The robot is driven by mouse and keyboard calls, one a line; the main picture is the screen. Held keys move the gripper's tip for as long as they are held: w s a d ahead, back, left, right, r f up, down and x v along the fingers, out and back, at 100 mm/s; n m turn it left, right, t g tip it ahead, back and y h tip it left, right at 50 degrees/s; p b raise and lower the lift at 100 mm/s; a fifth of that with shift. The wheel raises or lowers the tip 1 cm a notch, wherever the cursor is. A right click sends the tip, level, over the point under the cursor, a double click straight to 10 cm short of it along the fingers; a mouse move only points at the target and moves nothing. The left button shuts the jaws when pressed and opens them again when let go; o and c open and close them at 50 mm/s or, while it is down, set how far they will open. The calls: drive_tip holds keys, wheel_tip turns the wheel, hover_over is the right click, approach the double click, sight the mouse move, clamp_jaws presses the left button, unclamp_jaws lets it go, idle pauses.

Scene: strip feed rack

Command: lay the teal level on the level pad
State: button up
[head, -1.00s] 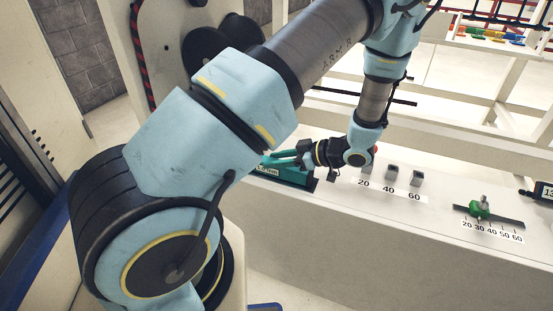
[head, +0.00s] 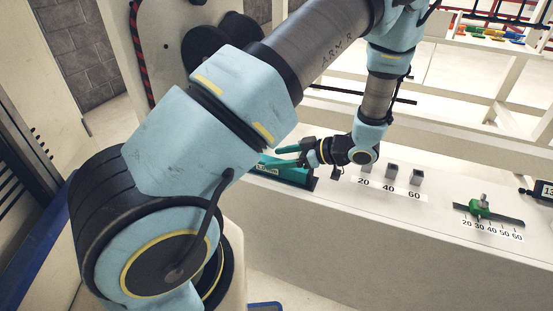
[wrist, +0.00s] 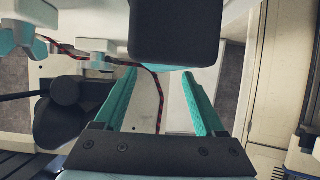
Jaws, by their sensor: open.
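The teal level (head: 287,172) lies low on the left part of the white bench top in the head view, with a small light readout on its side. A dark edge shows along its right end and base, seemingly the level pad (head: 312,183). My arm covers its left end, so I cannot see the full fit. My gripper (head: 288,149) is just above the level, its teal fingers pointing left and apart from it. In the wrist view the fingers (wrist: 158,100) are spread with nothing between them. The level cannot be made out there.
Right of the level, several small grey blocks (head: 391,169) stand by the 20, 40, 60 labels. Further right are a green slider on a dark scale (head: 480,209) and a black display (head: 544,190). A dark block (wrist: 175,35) fills the top middle of the wrist view.

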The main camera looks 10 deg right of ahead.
drive_tip(key=b+v, duration=0.2)
drive_tip(key=v, duration=0.9)
drive_tip(key=w+a+r+m+t+h, duration=0.1)
drive_tip(key=w+a+r+m+h, duration=0.15)
drive_tip(key=w+h, duration=0.4)
drive_tip(key=w+a+r+m+t+h, duration=0.2)
drive_tip(key=w+r+m+h, duration=0.2)
drive_tip(key=w, duration=0.6)
drive_tip(key=s+a+r+m+g, duration=0.1)
drive_tip(key=s+a+m+g, duration=0.6)
drive_tip(key=s+a, duration=1.1)
drive_tip(key=shift+s+g+h, duration=0.3)
drive_tip(key=shift+s+h, duration=0.15)
drive_tip(key=shift+s, duration=0.05)
drive_tip(key=shift+r, duration=0.15)
wheel_tip(320, 180, up, 5)
drive_tip(key=p, duration=0.5)
drive_tip(key=shift+f, duration=0.2)
